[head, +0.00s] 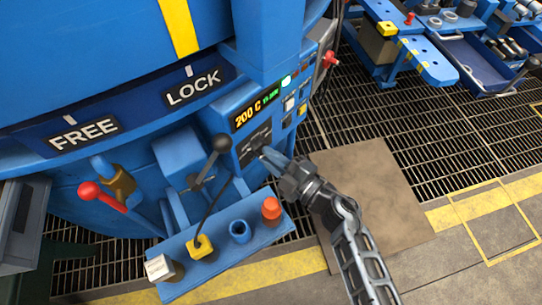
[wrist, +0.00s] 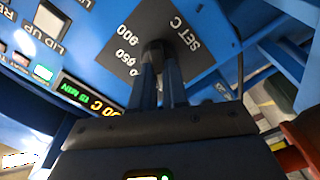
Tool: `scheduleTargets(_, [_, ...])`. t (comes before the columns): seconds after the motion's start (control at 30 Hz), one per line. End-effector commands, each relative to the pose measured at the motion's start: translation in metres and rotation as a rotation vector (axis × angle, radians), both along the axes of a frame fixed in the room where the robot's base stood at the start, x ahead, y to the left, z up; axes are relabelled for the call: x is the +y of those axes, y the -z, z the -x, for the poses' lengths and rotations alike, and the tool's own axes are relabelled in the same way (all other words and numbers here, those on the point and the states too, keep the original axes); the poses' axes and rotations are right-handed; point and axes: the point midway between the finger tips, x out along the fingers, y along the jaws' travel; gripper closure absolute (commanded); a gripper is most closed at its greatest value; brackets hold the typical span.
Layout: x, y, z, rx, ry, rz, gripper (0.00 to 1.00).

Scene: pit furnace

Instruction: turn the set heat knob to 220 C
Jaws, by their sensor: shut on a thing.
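The set heat knob (wrist: 153,46) is a small dark knob on a dark plate (wrist: 190,42) marked "SET C", with printed numbers around it. My gripper (wrist: 158,66) is shut on the knob, its two blue fingers on either side of it in the wrist view. The fingers hide part of the dial, and I cannot tell which mark the knob points at. In the head view my gripper (head: 267,154) reaches the blue panel from the right. The display (head: 247,113) above the dial appears to read 200 C, with smaller green text beside it.
A black-ball lever (head: 221,144) stands just left of my gripper, and a red-ball lever (head: 90,191) farther left. A blue shelf (head: 218,250) below holds several small items, including a red cylinder (head: 271,209). A blue workbench (head: 425,62) stands at upper right; grated floor lies between.

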Motion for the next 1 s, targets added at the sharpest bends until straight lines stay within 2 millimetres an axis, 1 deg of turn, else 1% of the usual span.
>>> scheduleTargets(0.3, [0.0004, 0.002, 0.001, -0.18, -0.001, 0.156, 1.0])
scheduleTargets(0.5, [0.0007, 0.0022, 0.0013, -0.258, -0.001, 0.224, 1.0])
scheduleTargets(0.7, [0.0006, 0.0022, 0.0013, -0.3, -0.001, 0.261, 1.0])
scheduleTargets(1.0, [0.0003, 0.0022, 0.0013, -0.315, -0.001, 0.275, 1.0])
